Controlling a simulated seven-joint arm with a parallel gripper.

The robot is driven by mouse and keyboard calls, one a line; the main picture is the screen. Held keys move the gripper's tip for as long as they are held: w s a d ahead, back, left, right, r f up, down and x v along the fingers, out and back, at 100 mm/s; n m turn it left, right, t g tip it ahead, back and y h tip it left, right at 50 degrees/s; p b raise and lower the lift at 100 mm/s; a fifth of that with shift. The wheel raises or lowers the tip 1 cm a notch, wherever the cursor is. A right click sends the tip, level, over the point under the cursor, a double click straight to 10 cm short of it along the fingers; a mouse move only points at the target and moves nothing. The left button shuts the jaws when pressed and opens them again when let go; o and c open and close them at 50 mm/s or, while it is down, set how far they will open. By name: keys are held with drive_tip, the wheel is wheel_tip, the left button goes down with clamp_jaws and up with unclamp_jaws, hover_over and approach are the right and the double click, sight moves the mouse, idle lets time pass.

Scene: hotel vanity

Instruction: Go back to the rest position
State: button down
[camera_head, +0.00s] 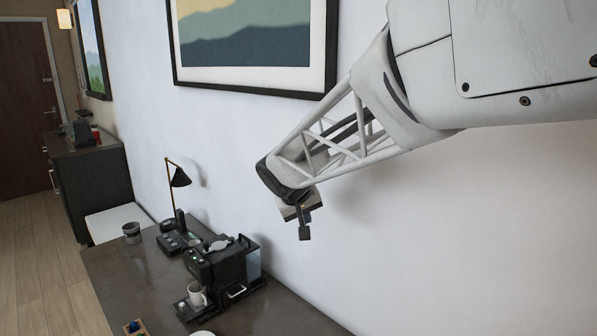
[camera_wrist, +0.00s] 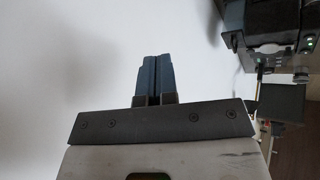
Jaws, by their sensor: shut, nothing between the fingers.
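My gripper (camera_head: 304,232) hangs in the air in the head view, high beside the white wall and to the right of the coffee machine. It points downward and is clear of everything on the counter. In the wrist view its two blue-grey fingers (camera_wrist: 153,78) lie side by side, shut, with nothing between them. My arm comes in from the upper right in the head view.
A black coffee machine (camera_head: 225,268) with a white cup (camera_head: 197,294) stands on the dark counter (camera_head: 128,277). A black lamp (camera_head: 180,178), a grey canister (camera_head: 132,233) and a small wooden tray (camera_head: 134,328) are also there. A framed picture (camera_head: 250,88) hangs behind my arm.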

drive_tip(key=s+d+m+g, duration=0.1)
drive_tip(key=s+d, duration=0.5)
drive_tip(key=s, duration=0.3)
drive_tip(key=s+d+m+g, duration=0.1)
drive_tip(key=s+d, duration=0.6)
drive_tip(key=s, duration=0.2)
drive_tip(key=s+d+f+y, duration=0.1)
drive_tip(key=s+d, duration=0.1)
drive_tip(key=s, duration=0.6)
drive_tip(key=s+d+f+m+g+y, duration=0.1)
drive_tip(key=s+d+f, duration=0.1)
drive_tip(key=s, duration=0.7)
drive_tip(key=shift+s+f+m+y, duration=0.25)
drive_tip(key=shift+m+y, duration=0.05)
idle(1.6)
